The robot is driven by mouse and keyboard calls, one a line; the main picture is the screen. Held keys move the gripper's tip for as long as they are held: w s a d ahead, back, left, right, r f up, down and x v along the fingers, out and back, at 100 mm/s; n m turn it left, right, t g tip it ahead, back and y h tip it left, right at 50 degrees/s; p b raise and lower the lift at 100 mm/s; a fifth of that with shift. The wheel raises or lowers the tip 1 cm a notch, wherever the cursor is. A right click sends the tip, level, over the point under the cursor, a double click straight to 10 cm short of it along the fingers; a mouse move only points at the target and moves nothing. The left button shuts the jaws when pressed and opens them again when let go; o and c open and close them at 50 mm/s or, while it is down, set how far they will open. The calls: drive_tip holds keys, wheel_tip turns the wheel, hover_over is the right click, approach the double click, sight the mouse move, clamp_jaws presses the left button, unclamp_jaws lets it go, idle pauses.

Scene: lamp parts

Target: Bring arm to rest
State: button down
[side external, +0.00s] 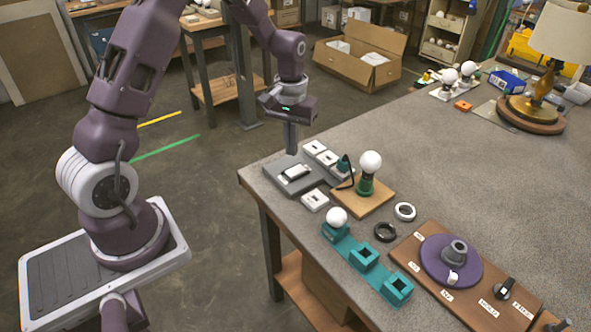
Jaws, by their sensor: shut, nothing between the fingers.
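My gripper (291,150) points straight down above the left edge of the grey workbench (480,175). Its fingers are together and hold nothing. It hangs just over or behind a grey box-like part (294,174); I cannot tell the gap between them. A white bulb on a green socket (368,178) stands upright on a wooden board (352,201). Another white bulb (336,217) sits in the end holder of a teal rack (364,257). A purple disc with a grey socket (452,258) lies on a brown labelled board (430,290).
A white ring (405,211) and a black ring (385,232) lie between the boards. An assembled lamp (545,90) and more bulbs (449,77) stand at the back. The bench's middle right is clear.

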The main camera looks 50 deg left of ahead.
drive_tip(key=shift+r, duration=0.5)
drive_tip(key=s+d+r+m+t, duration=0.2)
drive_tip(key=s+d+r, duration=0.25)
drive_tip(key=r, duration=0.35)
drive_tip(key=s+d+r+m+t, duration=0.1)
drive_tip(key=s+d+r, duration=0.4)
drive_tip(key=r, duration=0.4)
drive_tip(key=s+d+r+m+t, duration=0.2)
drive_tip(key=s+d+m, duration=0.1)
drive_tip(key=s, duration=1.1)
drive_tip(key=shift+s+r+t, duration=0.15)
drive_tip(key=shift+s+t, duration=0.15)
drive_tip(key=shift+s, duration=0.1)
